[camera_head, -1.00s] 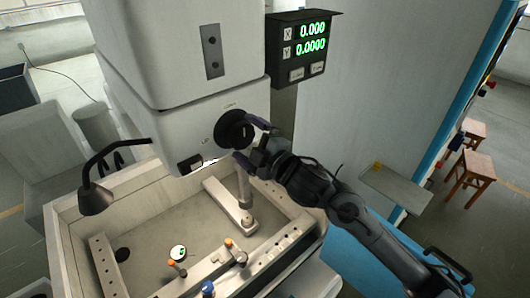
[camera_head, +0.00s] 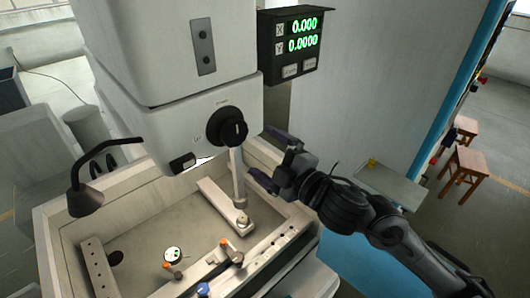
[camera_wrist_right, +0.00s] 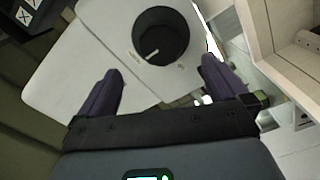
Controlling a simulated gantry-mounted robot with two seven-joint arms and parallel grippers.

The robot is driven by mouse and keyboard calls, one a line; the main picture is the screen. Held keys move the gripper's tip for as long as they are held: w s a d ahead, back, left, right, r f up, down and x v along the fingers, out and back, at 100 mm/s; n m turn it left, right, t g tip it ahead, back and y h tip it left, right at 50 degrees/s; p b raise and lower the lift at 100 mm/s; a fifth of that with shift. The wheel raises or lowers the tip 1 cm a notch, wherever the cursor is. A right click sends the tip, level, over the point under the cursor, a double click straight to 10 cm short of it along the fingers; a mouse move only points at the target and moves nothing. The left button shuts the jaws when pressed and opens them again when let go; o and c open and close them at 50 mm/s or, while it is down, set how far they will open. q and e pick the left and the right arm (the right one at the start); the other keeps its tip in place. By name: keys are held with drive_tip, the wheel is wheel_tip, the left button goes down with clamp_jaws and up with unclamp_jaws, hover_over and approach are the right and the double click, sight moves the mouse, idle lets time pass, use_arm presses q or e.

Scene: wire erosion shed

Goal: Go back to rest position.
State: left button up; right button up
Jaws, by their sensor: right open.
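My right gripper (camera_head: 266,158) is open and empty, to the right of the machine head's black rotary knob (camera_head: 228,126). A clear gap separates it from the knob in the head view. In the right wrist view, the two purple-grey fingers of my right gripper (camera_wrist_right: 158,88) are spread wide, with the knob (camera_wrist_right: 161,37) beyond them and nothing between the fingers. The knob sits on the white machine head (camera_head: 190,120). My left gripper is not in view.
A display box (camera_head: 291,45) hangs right of the machine head. Below is an open work tank (camera_head: 150,222) with clamps and a bar. A black lamp (camera_head: 86,199) stands at the tank's left. A small shelf (camera_head: 391,186) and wooden stools (camera_head: 465,165) are at right.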

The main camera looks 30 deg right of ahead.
drive_tip(key=s+a+f+m+g+p, duration=0.2)
drive_tip(key=s+f+p, duration=0.15)
drive_tip(key=f, duration=0.25)
drive_tip(key=s+a+f+m+g+h+p, duration=0.1)
drive_tip(key=s+f+m+g+p, duration=0.1)
drive_tip(key=s+f, duration=0.3)
drive_tip(key=s+a+f+m+g+p, duration=0.1)
drive_tip(key=s+a+f+m+p, duration=0.15)
drive_tip(key=f, duration=0.45)
drive_tip(key=s+d+f+m+g+h+p, duration=0.1)
drive_tip(key=s+d+f+m+g, duration=0.1)
drive_tip(key=s, duration=0.6)
drive_tip(key=s+d+f+m+g+h+p, duration=0.2)
drive_tip(key=s+f+m+g, duration=0.3)
drive_tip(key=s, duration=0.4)
drive_tip(key=shift+d+f+g, duration=0.4)
drive_tip(key=shift+f+g, duration=0.15)
drive_tip(key=shift+g, duration=0.35)
drive_tip(key=shift+s, duration=0.1)
